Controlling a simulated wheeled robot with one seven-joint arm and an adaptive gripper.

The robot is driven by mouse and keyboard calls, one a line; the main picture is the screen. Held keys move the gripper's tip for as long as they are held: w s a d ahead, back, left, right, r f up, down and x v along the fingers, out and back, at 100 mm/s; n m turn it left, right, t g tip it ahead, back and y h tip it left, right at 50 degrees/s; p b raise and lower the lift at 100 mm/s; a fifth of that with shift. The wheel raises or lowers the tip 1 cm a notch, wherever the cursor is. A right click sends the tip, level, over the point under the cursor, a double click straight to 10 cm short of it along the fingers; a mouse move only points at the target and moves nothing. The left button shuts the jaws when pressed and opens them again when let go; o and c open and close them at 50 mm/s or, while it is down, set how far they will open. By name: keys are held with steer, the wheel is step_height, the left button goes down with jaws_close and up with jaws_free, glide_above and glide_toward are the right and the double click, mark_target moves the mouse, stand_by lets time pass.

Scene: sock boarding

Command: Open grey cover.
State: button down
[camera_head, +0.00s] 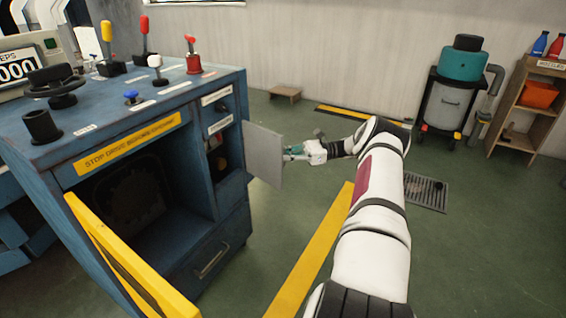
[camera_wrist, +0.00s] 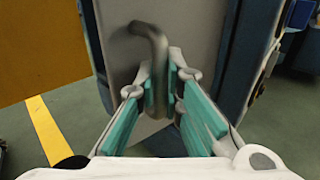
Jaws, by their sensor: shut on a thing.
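The grey cover (camera_head: 264,156) is a flat panel on the right side of the blue cabinet. It stands swung out from the cabinet, and the opening (camera_head: 219,150) beside it is partly visible. In the wrist view the cover (camera_wrist: 195,25) fills the middle, with a bent grey bar handle (camera_wrist: 157,45) on it. My gripper (camera_head: 291,152) is at the cover's outer face. In the wrist view its teal-padded fingers (camera_wrist: 160,88) are closed around the handle's lower part. The fingertips hide part of the handle.
The blue cabinet (camera_head: 228,215) carries several levers and knobs on top. A yellow cover (camera_head: 125,262) hangs open at its front left. A small low stool (camera_head: 285,93), a teal-topped canister (camera_head: 462,65) and a wooden shelf (camera_head: 510,115) stand along the wall. Floor right of the cabinet is open.

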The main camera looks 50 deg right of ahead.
steer(key=shift+s, duration=0.1)
stand_by(0.3)
steer(key=c, duration=1.7)
jaws_free()
steer(key=shift+d, duration=0.1)
steer(key=shift+v, duration=3.75)
